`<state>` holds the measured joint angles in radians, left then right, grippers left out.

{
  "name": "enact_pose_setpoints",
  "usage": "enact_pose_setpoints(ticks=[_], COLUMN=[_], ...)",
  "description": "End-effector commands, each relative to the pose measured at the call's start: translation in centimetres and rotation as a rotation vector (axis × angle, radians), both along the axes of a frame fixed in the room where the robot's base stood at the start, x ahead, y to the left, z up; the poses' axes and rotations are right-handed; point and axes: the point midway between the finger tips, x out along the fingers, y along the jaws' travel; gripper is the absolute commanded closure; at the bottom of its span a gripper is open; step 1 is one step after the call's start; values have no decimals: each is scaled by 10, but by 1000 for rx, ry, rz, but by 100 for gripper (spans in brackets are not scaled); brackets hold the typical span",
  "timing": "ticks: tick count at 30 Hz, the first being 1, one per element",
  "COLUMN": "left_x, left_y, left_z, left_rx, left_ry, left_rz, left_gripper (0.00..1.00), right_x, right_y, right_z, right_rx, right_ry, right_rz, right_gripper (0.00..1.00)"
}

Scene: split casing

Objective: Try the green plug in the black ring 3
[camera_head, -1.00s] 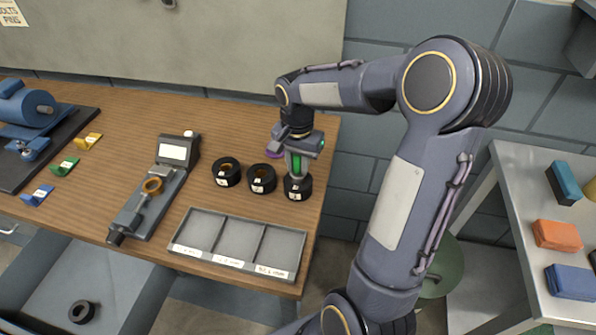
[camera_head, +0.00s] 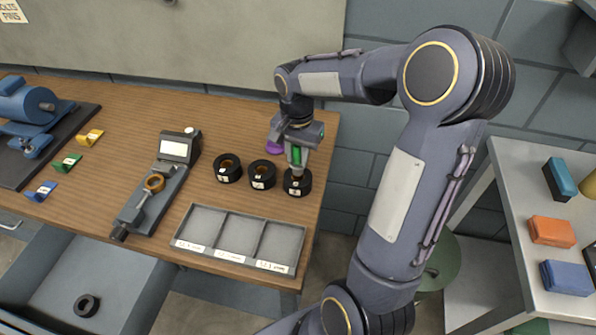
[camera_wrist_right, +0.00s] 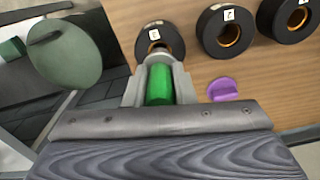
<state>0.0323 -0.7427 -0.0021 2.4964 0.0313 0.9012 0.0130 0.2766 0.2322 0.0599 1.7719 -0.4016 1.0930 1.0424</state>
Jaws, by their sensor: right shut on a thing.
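My right gripper (camera_head: 297,168) is shut on the green plug (camera_head: 296,155) and points down over the rightmost black ring, ring 3 (camera_head: 298,187). In the right wrist view the green plug (camera_wrist_right: 159,85) lies between the fingers of the gripper (camera_wrist_right: 158,62). Black ring 3 (camera_wrist_right: 172,38) is just beyond the fingertips there, with part of its orange bore showing. The fingers hide the plug's lower end, so I cannot tell whether it touches the ring. My left gripper is not in view.
Two more black rings (camera_head: 227,169) (camera_head: 262,175) stand left of ring 3. A purple piece (camera_head: 275,146) lies behind them. An empty three-compartment tray (camera_head: 240,261) is in front, and a gauge (camera_head: 176,150) is to the left. The bench's right edge is close to ring 3.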

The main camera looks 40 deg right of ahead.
Motion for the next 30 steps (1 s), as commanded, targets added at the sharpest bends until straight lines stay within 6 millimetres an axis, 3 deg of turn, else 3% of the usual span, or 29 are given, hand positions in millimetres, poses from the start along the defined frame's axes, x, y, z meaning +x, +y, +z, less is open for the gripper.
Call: enact_pose_setpoints(ticks=[5, 19, 30], left_x=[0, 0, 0], left_y=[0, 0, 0], left_z=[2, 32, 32], left_rx=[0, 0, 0], left_ry=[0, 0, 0], left_rz=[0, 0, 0], left_gripper=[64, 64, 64], right_x=[0, 0, 0], right_y=[0, 0, 0], right_z=[3, 39, 40], right_rx=[0, 0, 0], right_ry=[-1, 0, 0], right_rz=[0, 0, 0], right_gripper=[100, 100, 100])
